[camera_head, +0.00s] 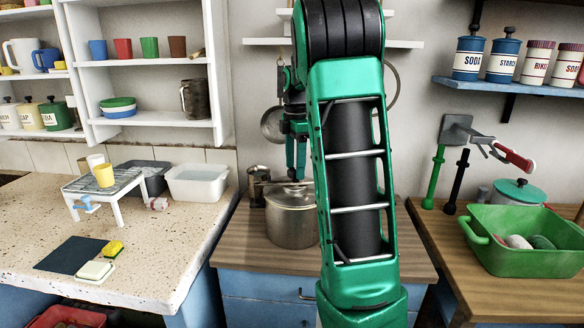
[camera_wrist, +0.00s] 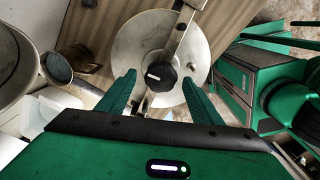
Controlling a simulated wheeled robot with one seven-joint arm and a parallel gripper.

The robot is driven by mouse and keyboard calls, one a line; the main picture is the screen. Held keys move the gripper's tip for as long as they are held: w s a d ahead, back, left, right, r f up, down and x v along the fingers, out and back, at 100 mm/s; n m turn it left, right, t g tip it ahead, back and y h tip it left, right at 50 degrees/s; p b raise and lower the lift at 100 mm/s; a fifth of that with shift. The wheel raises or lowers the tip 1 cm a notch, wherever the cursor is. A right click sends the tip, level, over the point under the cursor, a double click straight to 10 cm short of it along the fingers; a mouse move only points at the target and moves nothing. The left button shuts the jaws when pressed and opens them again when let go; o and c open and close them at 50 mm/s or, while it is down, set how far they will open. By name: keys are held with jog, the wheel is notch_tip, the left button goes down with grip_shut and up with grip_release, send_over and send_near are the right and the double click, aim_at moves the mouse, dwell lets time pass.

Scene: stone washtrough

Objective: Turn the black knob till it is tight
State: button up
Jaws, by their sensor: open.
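The black knob (camera_wrist: 160,77) has a white mark on its face. In the wrist view it sits over a metal bar (camera_wrist: 180,42) that crosses a round steel lid (camera_wrist: 135,45). My gripper (camera_wrist: 158,78) is open, with one green finger to the left of the knob and one to the right. Clear gaps show on both sides, so neither finger appears to touch it. In the head view my gripper (camera_head: 296,168) is above the steel pot (camera_head: 291,222), partly behind my arm. I cannot make out the knob there.
A brass-and-dark device (camera_head: 257,186) stands close behind the pot's left side. A white tub (camera_head: 196,183) and small rack (camera_head: 105,184) are on the left counter. A green basin (camera_head: 520,262) and wall-mounted lever (camera_head: 515,158) are at right.

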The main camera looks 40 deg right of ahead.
jog(key=shift+f, duration=0.3)
jog(key=c, duration=1.1)
jog(key=shift+m, duration=0.3)
